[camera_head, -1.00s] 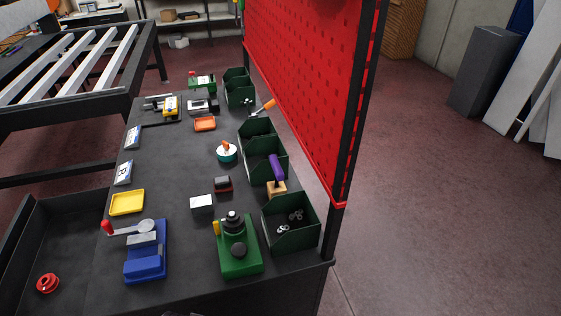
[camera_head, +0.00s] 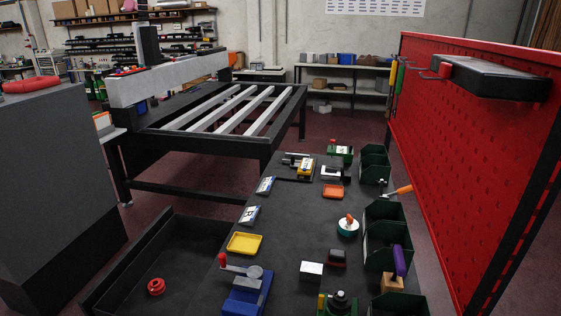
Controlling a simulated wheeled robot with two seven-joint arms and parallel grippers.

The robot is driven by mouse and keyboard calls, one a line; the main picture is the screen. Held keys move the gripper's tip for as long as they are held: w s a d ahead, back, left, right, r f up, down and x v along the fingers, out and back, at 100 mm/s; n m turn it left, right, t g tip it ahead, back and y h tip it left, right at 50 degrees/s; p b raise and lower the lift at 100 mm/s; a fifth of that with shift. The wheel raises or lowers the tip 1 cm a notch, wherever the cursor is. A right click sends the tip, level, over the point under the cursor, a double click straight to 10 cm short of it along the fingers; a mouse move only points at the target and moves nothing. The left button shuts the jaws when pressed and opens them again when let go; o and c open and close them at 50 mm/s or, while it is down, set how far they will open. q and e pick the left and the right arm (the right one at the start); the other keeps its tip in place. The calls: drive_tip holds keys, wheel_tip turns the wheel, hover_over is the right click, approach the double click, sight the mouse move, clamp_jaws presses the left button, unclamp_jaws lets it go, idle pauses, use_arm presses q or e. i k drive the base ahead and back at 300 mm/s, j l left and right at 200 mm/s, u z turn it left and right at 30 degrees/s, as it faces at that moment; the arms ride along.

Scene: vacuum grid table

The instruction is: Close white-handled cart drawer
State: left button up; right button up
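An open dark drawer (camera_head: 112,287) sticks out to the left of the cart's dark top (camera_head: 285,232), in the lower left of the head view. A red round part (camera_head: 156,286) lies on the drawer's floor. The drawer's front and its white handle are not visible from here. Neither of my grippers is in the head view.
A blue vise (camera_head: 246,292), a yellow tray (camera_head: 244,243) and green bins (camera_head: 385,240) stand on the cart top. A red pegboard (camera_head: 470,150) rises on the right. A grey cabinet (camera_head: 55,190) stands left of the drawer. A slatted table (camera_head: 215,145) is behind.

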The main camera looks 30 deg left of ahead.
sight(180, 250)
drive_tip(key=k+j, duration=0.15)
drive_tip(key=j, duration=0.35)
drive_tip(key=k+j, duration=0.1)
drive_tip(key=j, duration=0.4)
drive_tip(key=k+j, duration=0.15)
drive_tip(key=j, duration=0.35)
drive_tip(key=k+j, duration=0.1)
drive_tip(key=j, duration=0.45)
drive_tip(key=k+j, duration=0.15)
drive_tip(key=j, duration=0.35)
drive_tip(key=k+j, duration=0.15)
drive_tip(key=j, duration=0.35)
drive_tip(key=k+j, duration=0.1)
drive_tip(key=j, duration=0.4)
drive_tip(key=k+j, duration=0.15)
drive_tip(key=j, duration=0.35)
